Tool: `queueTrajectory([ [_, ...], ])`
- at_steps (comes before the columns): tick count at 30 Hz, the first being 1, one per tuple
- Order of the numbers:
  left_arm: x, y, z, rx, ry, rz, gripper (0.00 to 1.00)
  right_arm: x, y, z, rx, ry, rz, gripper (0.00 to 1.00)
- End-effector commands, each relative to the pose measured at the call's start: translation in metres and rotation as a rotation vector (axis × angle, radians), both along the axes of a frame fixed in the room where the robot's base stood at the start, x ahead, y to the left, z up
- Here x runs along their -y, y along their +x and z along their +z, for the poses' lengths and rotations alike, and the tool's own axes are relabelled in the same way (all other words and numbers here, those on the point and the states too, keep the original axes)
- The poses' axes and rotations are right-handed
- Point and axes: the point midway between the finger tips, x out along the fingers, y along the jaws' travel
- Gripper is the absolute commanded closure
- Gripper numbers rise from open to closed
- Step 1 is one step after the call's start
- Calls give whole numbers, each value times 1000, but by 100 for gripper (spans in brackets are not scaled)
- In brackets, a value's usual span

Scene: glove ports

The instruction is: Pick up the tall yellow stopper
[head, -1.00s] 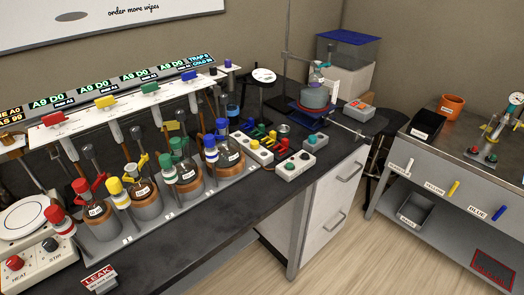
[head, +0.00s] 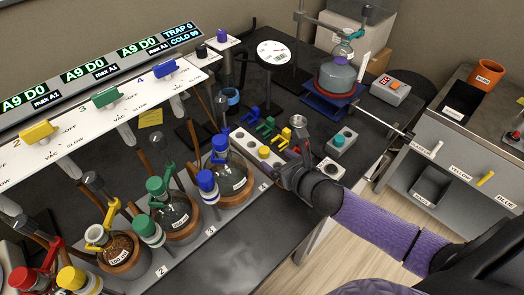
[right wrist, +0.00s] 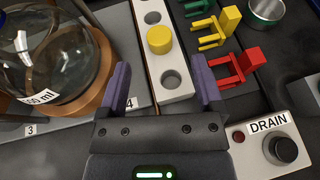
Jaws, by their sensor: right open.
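A yellow stopper (head: 264,152) stands in a hole of the white block (head: 244,138) on the dark bench. In the right wrist view the stopper (right wrist: 159,40) is seen from above as a round yellow cylinder, just beyond the fingertips. Its height is hard to judge from there. My right gripper (right wrist: 161,78) is open and empty, with its two purple fingers spread either side of the block. An empty hole of the block lies between the fingers. In the head view the right gripper (head: 284,163) is close to the block's near right end. My left gripper is not in view.
Red (right wrist: 238,67), yellow (right wrist: 215,30) and green clips lie to the right. A DRAIN switch box (right wrist: 275,145) is near right.

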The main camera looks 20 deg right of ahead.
Motion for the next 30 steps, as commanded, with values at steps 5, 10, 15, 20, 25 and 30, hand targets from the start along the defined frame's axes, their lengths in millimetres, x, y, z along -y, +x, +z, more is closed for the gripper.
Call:
queueTrajectory([
  [5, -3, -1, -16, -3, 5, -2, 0, -5, 34, -17, 1, 2, -2, 16],
  [10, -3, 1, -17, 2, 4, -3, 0, -7, 44, -20, 0, 2, 0, 16],
  [15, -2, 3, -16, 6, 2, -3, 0, -6, 44, -19, 0, 2, 0, 22],
  [20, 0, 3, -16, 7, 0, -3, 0, -6, 43, -19, 0, 2, -1, 56],
  [25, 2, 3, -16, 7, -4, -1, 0, -6, 43, -19, -1, 2, -1, 92],
  [30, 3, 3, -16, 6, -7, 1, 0, -6, 43, -19, -1, 2, -1, 100],
])
